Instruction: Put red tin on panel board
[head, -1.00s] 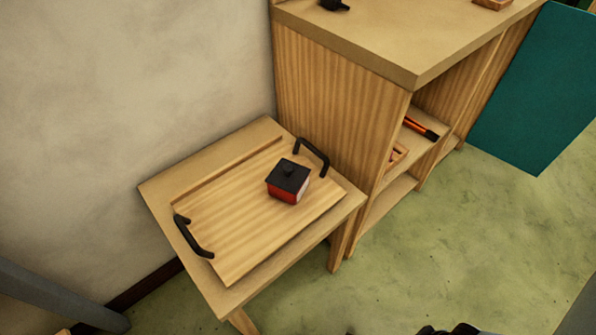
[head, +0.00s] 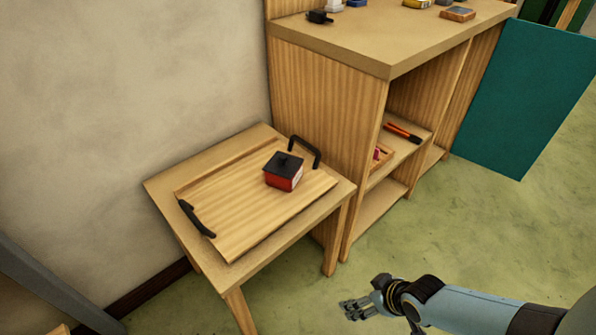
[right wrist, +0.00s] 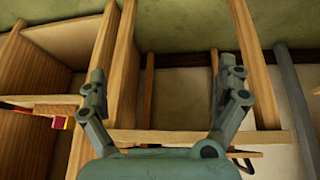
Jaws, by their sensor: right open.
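A red tin (head: 284,171) with a black lid and knob stands upright on the panel board (head: 238,222), towards its back right near one handle. The board is a wooden panel with two black handles, lying on a small wooden table (head: 165,183). My right gripper (head: 350,309) is at the bottom of the head view, in front and to the right of the small table, well apart from the tin. In the right wrist view my right gripper (right wrist: 161,88) is open with nothing between its fingers. My left gripper is not in view.
A wooden shelf unit (head: 320,130) stands right behind the small table, with several small items on top. An orange-red tool (head: 402,133) lies on its shelf. A teal panel (head: 525,95) leans at the right. The green floor (head: 440,230) is clear.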

